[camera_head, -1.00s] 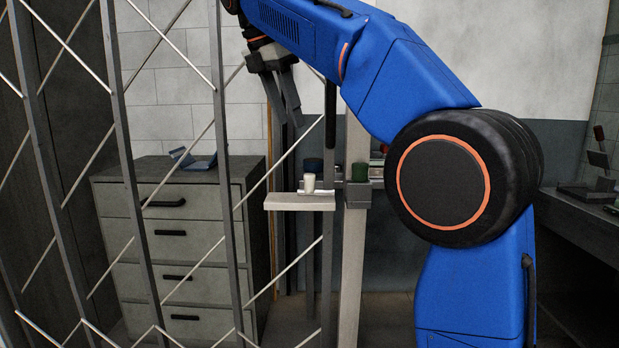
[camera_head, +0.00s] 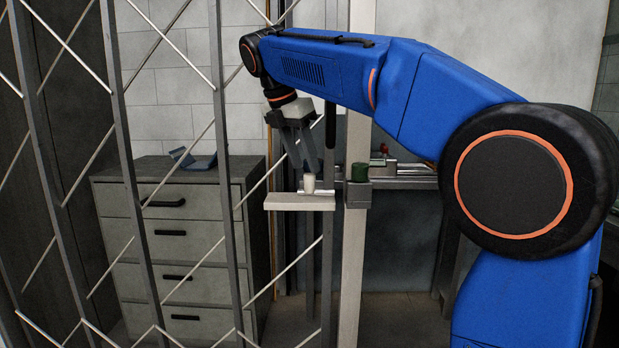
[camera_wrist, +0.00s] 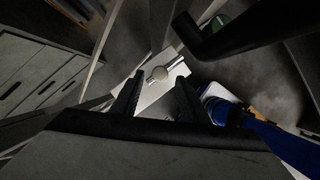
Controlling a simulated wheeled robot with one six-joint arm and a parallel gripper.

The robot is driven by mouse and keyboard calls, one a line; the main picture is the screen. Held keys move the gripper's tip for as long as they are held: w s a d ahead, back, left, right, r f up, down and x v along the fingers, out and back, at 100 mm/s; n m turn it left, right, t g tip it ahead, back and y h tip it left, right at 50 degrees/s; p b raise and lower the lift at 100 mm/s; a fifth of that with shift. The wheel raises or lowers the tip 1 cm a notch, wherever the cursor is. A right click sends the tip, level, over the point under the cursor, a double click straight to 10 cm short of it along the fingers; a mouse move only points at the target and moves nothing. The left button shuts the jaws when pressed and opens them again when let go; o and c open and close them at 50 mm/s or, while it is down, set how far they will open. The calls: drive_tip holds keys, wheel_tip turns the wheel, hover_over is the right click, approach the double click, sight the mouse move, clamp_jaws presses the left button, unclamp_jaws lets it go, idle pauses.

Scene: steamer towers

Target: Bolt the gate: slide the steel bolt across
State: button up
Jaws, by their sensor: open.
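The steel bolt (camera_head: 321,192) lies on a pale ledge plate (camera_head: 290,203) on the gate. Its cream knob (camera_head: 309,183) stands upright at the bolt's left part. A grey bracket block (camera_head: 357,196) is on the pale post just right of the plate; I cannot tell whether the bolt's end enters it. My gripper (camera_head: 304,170) points down, open and empty, with its fingertips just above the knob. In the wrist view, the knob (camera_wrist: 160,73) shows between the spread fingers (camera_wrist: 159,83), with the bolt (camera_wrist: 177,62) running up and right from it.
The lattice gate (camera_head: 222,140) stands in front of a grey drawer cabinet (camera_head: 182,235) with a blue object (camera_head: 190,160) on top. The upright post (camera_head: 352,270) is close to the right of the gripper.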

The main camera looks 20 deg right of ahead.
sight(309, 174)
drive_tip(key=shift+x, duration=2.65)
clamp_jaws()
